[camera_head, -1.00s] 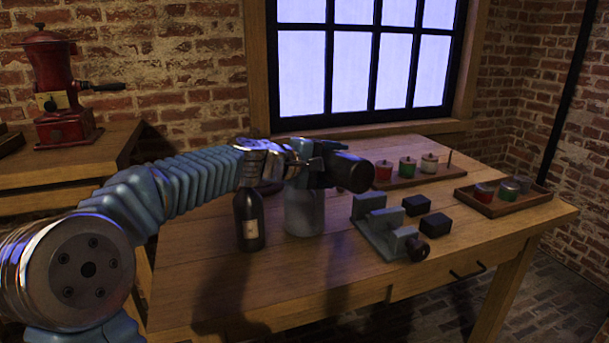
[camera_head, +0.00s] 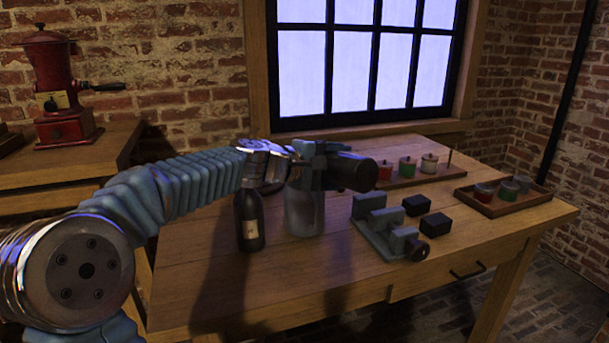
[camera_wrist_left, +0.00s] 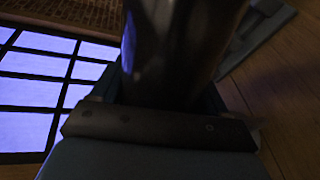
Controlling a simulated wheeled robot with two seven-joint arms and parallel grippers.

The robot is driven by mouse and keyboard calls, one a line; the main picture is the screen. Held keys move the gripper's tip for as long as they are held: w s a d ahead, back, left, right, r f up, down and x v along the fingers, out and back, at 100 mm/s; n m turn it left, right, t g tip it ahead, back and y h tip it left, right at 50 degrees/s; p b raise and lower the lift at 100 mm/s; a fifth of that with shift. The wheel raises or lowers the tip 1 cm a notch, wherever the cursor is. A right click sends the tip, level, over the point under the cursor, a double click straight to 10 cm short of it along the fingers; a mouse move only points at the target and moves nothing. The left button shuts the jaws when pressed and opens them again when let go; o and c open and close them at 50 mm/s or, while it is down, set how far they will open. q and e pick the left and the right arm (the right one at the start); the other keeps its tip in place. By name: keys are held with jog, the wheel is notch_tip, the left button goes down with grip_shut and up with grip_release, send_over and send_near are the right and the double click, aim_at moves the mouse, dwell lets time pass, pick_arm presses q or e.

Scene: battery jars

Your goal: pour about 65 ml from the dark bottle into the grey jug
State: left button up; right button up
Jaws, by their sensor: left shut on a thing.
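The grey jug (camera_head: 305,215) stands on the table, its top hidden behind my left gripper. My left gripper (camera_head: 318,166) is just above it, shut on a dark, glossy, cylindrical thing, which I take to be the dark bottle (camera_head: 352,173). The bottle lies nearly level, its broad end to the right; I cannot see its mouth or any stream. In the left wrist view the dark bottle (camera_wrist_left: 180,45) fills the space between the jaws (camera_wrist_left: 158,122). A second dark bottle with a pale label (camera_head: 249,222) stands upright left of the jug, its top hidden by my arm.
A grey fixture (camera_head: 385,225) and two black blocks (camera_head: 435,224) are right of the jug. Lidded jars stand on a wooden board (camera_head: 440,176) behind and in a tray (camera_head: 505,205) at the right. A red grinder (camera_head: 62,95) is on the left table. The front tabletop is clear.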

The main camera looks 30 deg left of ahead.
pick_arm(q)
jog(key=shift+a+n, duration=0.1)
jog(key=shift+n, duration=0.3)
dwell(1.4)
jog(key=shift+d+r+m, duration=0.15)
jog(key=shift+d+m, duration=0.05)
jog(key=shift+m, duration=0.4)
jog(key=shift+s+d+f+m+t+y+b, duration=0.1)
jog(key=shift+f+m+t+y+b, duration=0.15)
jog(key=shift+m, duration=0.25)
jog(key=shift+s+d+f+m+t+y+b, duration=0.1)
jog(key=shift+m+y+b, duration=0.2)
jog(key=shift+m, duration=0.2)
jog(key=shift+w+a+f+b, duration=0.15)
jog(key=shift+f+b, duration=0.15)
jog(key=shift+d+r+m+y, duration=0.2)
jog(key=shift+r+m+y, duration=0.05)
jog(key=shift+m, duration=0.35)
jog(key=shift+s+d, duration=0.1)
jog(key=shift+s, duration=0.1)
